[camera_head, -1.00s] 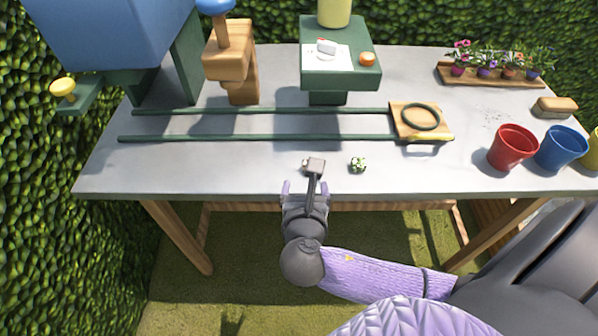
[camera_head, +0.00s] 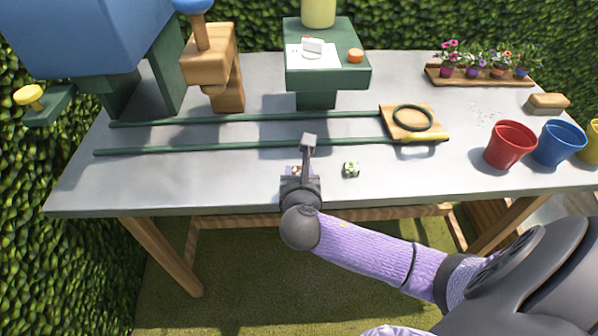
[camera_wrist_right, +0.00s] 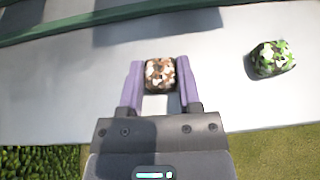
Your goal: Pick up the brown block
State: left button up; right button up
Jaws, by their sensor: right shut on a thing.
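The brown block is small, with a mottled brown and white top. In the right wrist view the brown block (camera_wrist_right: 160,73) sits between the two purple fingers of my right gripper (camera_wrist_right: 158,85), which is shut on it. In the head view my right gripper (camera_head: 297,173) is over the table's front edge area, and its wrist and camera stalk hide most of the block. I cannot tell whether the block is off the table. My left gripper is in no view.
A green and white block (camera_head: 351,169) lies just right of the gripper; it also shows in the wrist view (camera_wrist_right: 270,58). Green rails (camera_head: 240,146) run behind, ending at a wooden plate with a ring (camera_head: 413,117). A red pot (camera_head: 510,144) and blue pot (camera_head: 560,143) stand right.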

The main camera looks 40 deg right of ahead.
grip_shut()
